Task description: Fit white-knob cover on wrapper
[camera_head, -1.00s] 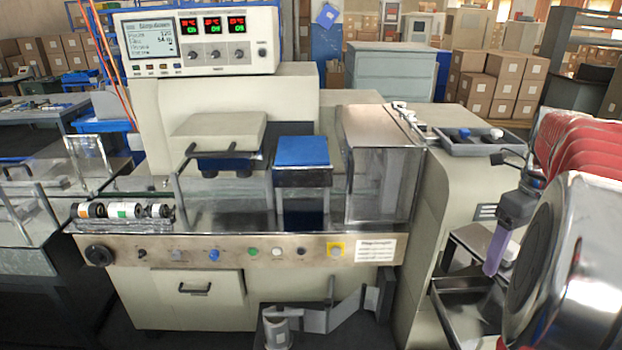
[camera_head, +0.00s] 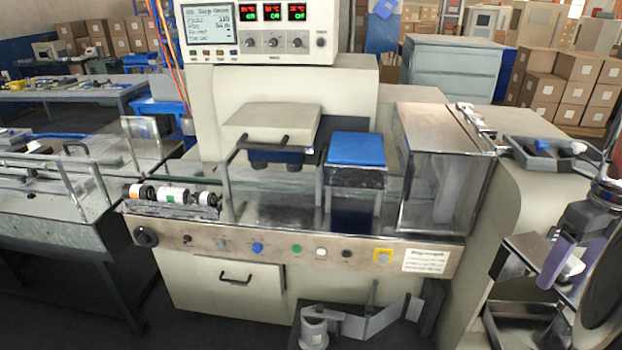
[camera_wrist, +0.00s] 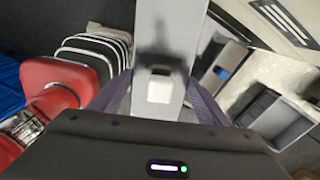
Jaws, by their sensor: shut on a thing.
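The wrapper (camera_head: 330,255) is a cream machine with a steel front panel, seen in the head view. My gripper (camera_head: 558,262) is at the right of the head view, with purple fingers beside the machine's right end. In the wrist view my gripper (camera_wrist: 160,95) is shut on a grey sheet-metal cover with a small white knob (camera_wrist: 159,90) between the fingers. The cover's plate (camera_wrist: 165,30) runs away from the fingers. In the head view the held cover (camera_head: 526,248) shows as a bent grey plate, apart from the wrapper's front and partly hidden by my gripper.
A dark tray (camera_head: 520,160) on the wrapper's right top bears a blue-knob piece (camera_head: 541,143) and a white-knob piece (camera_head: 578,147). A steel box housing (camera_head: 440,165) and a blue-topped block (camera_head: 355,148) stand on the deck. A grey bracket (camera_head: 370,325) sits low in front.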

